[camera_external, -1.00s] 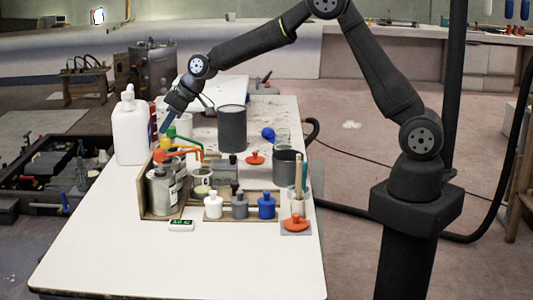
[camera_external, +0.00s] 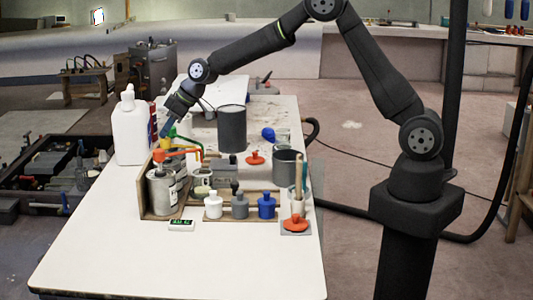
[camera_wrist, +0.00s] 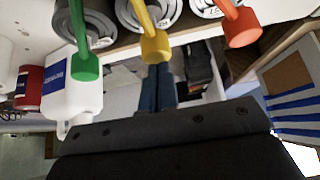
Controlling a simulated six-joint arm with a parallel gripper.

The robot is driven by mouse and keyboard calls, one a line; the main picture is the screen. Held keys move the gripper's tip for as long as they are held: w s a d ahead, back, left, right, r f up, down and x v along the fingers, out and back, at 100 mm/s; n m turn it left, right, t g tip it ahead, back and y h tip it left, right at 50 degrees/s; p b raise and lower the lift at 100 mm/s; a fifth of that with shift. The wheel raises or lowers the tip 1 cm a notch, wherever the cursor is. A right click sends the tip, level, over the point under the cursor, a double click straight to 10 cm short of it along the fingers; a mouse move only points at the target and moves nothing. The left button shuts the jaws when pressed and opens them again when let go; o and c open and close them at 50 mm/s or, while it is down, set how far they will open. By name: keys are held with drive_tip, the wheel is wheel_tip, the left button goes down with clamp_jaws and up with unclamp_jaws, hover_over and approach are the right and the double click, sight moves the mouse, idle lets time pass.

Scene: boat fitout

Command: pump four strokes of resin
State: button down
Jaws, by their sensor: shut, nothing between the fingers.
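Several metal cans with coloured pumps stand in a wooden rack; the front can (camera_external: 161,192) carries the orange pump head (camera_external: 158,155). Behind it are a yellow pump head (camera_external: 165,143) and a green one, partly hidden by my gripper. My gripper (camera_external: 164,134) is shut and empty, pointing down at the pump heads. In the wrist view its blue fingers (camera_wrist: 157,85) are right at the yellow pump head (camera_wrist: 155,47), between the green head (camera_wrist: 86,67) and the orange head (camera_wrist: 242,28). I cannot tell whether they touch. Which can holds resin is not readable.
A white jug (camera_external: 131,135) stands close left of the rack. A small scale (camera_external: 181,225) with a green display lies in front. Small bottles, including a blue one (camera_external: 266,206), and a dark cylinder (camera_external: 232,130) stand to the right. The table front (camera_external: 180,270) is clear.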

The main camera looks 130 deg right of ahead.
drive_tip(key=shift+f, duration=1.35)
drive_tip(key=shift+r, duration=2.05)
drive_tip(key=shift+r, duration=0.1)
drive_tip(key=shift+r, duration=1.4)
